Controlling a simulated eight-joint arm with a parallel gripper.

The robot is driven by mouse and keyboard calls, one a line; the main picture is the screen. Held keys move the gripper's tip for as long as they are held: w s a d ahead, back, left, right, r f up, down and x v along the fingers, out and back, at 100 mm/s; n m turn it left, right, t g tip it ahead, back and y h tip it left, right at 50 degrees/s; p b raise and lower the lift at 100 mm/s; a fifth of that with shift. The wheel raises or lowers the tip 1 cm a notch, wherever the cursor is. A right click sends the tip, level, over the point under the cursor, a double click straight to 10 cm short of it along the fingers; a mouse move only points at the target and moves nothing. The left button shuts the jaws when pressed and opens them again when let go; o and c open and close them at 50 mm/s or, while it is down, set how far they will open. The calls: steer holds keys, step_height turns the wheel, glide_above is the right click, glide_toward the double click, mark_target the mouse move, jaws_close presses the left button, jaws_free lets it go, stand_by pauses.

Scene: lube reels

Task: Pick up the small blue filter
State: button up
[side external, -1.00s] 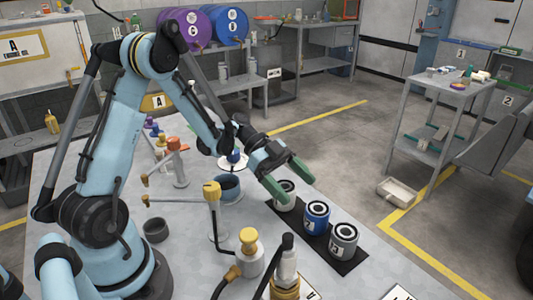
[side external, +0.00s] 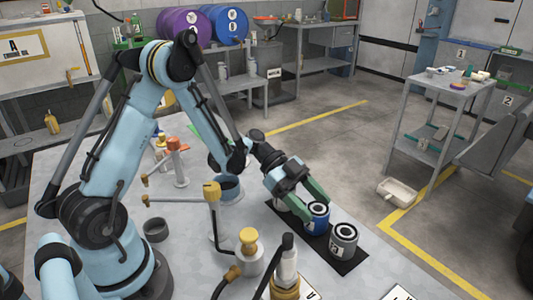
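The small blue filter (side external: 318,218) stands upright in the middle of a black mat (side external: 347,266) on the table. My gripper (side external: 315,210) has green fingers and reaches down to the filter from the upper left. The fingers are apart, one on the near left side of the filter and one on its far right side. I cannot tell whether either finger touches it. A light filter (side external: 281,204) on the mat is mostly hidden behind my gripper. A grey filter (side external: 343,240) stands close on the right of the blue one.
A yellow-handled pump (side external: 213,195) and a yellow-capped canister (side external: 249,250) stand to the left. A dark nozzle fitting (side external: 288,262) stands in front. A blue-grey bowl (side external: 229,188) lies behind. The floor right of the table is open, with a white tray (side external: 397,191).

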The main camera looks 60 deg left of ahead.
steer(key=c, duration=0.7)
steer(key=shift+r, duration=0.1)
